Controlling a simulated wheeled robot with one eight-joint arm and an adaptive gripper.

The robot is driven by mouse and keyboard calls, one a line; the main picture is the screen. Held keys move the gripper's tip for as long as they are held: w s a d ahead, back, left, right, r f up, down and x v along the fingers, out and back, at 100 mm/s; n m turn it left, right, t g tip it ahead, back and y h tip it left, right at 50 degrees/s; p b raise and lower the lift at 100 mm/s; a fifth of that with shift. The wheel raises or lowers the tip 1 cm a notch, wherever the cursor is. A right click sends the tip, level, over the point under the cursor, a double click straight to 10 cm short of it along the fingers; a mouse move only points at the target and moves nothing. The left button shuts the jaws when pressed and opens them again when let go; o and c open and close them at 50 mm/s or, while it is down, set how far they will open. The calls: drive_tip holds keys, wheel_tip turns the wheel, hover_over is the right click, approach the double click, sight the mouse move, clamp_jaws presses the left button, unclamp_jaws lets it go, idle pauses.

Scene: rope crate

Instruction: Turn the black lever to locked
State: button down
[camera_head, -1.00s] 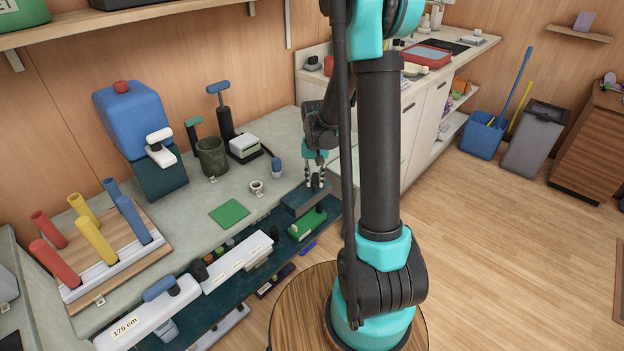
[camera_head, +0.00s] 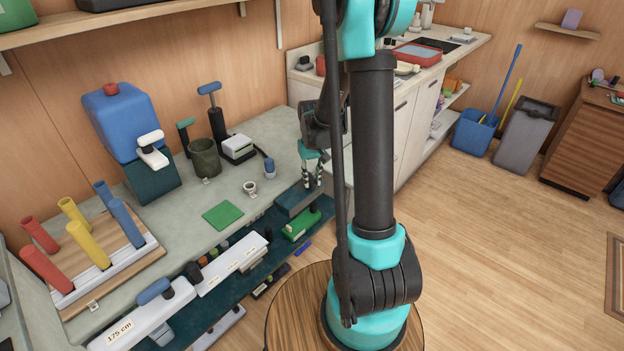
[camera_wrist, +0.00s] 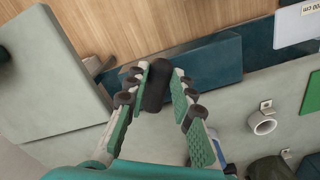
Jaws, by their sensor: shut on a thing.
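The black lever (camera_wrist: 156,88) shows in the wrist view as a dark rounded bar between my two green-padded fingers. It stands against a teal box (camera_wrist: 218,62) at the counter's edge. My gripper (camera_wrist: 160,76) is shut on the lever, with a finger on each side of it. In the head view my gripper (camera_head: 313,182) is at the top of the teal box (camera_head: 290,206), near the counter's right end. There the fingers hide the lever, and I cannot read a locked mark or its exact angle.
A white cup (camera_head: 250,187), a blue-topped item (camera_head: 269,168) and a green mat (camera_head: 223,215) lie on the counter left of my gripper. A green object (camera_head: 300,226) sits on the lower teal shelf below the box.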

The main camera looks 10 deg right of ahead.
sight(312, 181)
drive_tip(key=c, duration=1.3)
unclamp_jaws()
wheel_tip(312, 181, up, 12)
drive_tip(key=shift+r, duration=0.1)
drive_tip(key=s+f+t, duration=0.1)
drive_tip(key=s+f, duration=0.1)
drive_tip(key=s, duration=0.4)
drive_tip(key=s+f+t, duration=0.1)
drive_tip(key=s+f, duration=0.1)
drive_tip(key=s, duration=0.5)
drive_tip(key=s+f+t, duration=0.2)
drive_tip(key=s+f, duration=0.1)
drive_tip(key=s, duration=0.3)
drive_tip(key=shift+s+d+m, duration=0.35)
drive_tip(key=shift+m, duration=0.05)
